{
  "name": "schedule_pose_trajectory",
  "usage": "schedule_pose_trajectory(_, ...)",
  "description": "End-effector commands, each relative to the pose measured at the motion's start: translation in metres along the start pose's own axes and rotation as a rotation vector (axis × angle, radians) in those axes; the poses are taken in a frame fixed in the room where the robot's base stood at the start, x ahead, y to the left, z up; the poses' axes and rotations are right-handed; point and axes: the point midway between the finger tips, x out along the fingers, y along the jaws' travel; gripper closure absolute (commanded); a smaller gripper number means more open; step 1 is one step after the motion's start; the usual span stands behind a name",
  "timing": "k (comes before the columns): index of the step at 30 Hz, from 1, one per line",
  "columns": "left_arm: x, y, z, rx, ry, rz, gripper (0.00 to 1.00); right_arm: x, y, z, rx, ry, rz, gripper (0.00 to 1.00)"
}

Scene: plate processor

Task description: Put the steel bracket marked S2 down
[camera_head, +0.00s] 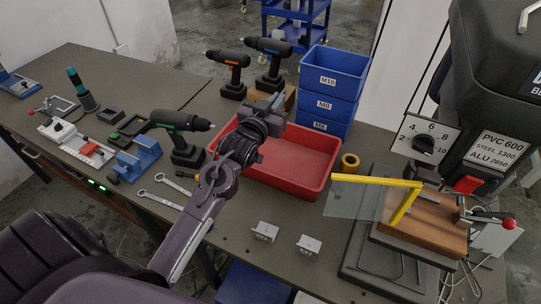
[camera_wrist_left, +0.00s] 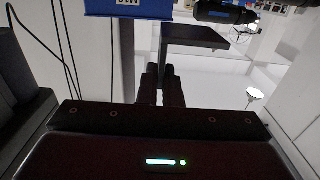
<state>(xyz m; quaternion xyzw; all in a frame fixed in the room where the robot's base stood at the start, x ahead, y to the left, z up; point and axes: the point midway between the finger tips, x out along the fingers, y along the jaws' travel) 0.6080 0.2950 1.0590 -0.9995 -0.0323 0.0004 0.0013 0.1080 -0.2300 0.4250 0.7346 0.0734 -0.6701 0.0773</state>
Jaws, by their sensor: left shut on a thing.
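My left gripper (camera_head: 272,104) is above the back rim of the red tray (camera_head: 318,190), in front of the blue bins. It is shut on a small grey piece, taken as the steel bracket, largely hidden by the fingers; no S2 mark is readable. Two small pale metal blocks with marks too small to read, one on the left (camera_head: 265,232) and one on the right (camera_head: 309,246), stand at the table's front. My right gripper is out of view.
Stacked blue bins (camera_head: 328,85) stand behind the tray. A green-marked drill (camera_head: 182,135) and two wrenches (camera_head: 160,190) are left of it. The tray floor looks empty.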

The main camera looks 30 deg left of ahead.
Motion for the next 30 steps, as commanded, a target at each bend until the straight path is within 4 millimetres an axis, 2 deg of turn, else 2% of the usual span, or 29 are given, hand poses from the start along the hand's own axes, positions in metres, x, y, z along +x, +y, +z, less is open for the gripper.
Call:
schedule_pose_trajectory(3,0.0,0.0,0.03,-0.002,-0.005,-0.001,1.0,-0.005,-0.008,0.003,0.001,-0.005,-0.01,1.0)
schedule_pose_trajectory(9,0.0,0.0,0.085,0.0,-0.005,0.001,1.0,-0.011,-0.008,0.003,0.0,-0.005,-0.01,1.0)
schedule_pose_trajectory(15,0.0,0.0,0.129,-0.001,0.0,0.0,1.0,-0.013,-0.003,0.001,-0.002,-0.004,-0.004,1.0)
schedule_pose_trajectory(30,0.0,0.001,0.182,-0.001,0.002,0.002,1.0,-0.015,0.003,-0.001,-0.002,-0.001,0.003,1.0)
